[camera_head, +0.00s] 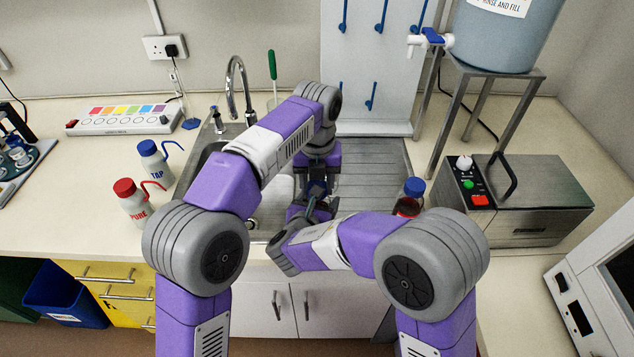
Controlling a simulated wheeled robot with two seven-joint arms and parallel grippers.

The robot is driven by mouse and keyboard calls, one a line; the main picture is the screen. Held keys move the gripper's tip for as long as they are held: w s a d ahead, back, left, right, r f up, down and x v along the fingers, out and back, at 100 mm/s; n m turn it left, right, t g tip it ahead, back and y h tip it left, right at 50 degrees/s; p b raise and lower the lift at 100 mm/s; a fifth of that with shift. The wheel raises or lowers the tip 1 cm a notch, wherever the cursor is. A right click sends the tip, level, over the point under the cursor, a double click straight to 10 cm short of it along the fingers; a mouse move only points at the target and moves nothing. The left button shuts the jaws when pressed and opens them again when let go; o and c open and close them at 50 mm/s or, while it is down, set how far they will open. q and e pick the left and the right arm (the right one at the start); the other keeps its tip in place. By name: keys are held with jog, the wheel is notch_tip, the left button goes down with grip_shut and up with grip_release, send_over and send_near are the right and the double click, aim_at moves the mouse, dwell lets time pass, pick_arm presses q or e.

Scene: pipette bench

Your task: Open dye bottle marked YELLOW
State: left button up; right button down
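No label reading YELLOW shows in this view. My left arm reaches over the sink and bends down, with its gripper (319,181) above the front of the drainer. My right arm crosses to the left, and its gripper (317,205) is just below the left one, the two close together. A small dark blue part shows between them; I cannot tell whether it is a bottle cap or a gripper part. Both sets of fingertips are largely hidden. A bottle with a blue cap (414,187) and dark red body (407,207) stands right of the grippers, its label not readable.
Squeeze bottles marked TAP (156,164) and PURE (133,205) stand left of the sink (206,152). A metal bath (535,205) and a stand with a large container (505,38) are at right. A pegboard (350,60) stands behind. The left counter is partly clear.

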pick_arm(q)
jog(key=n, duration=1)
jog(key=o, duration=1.2)
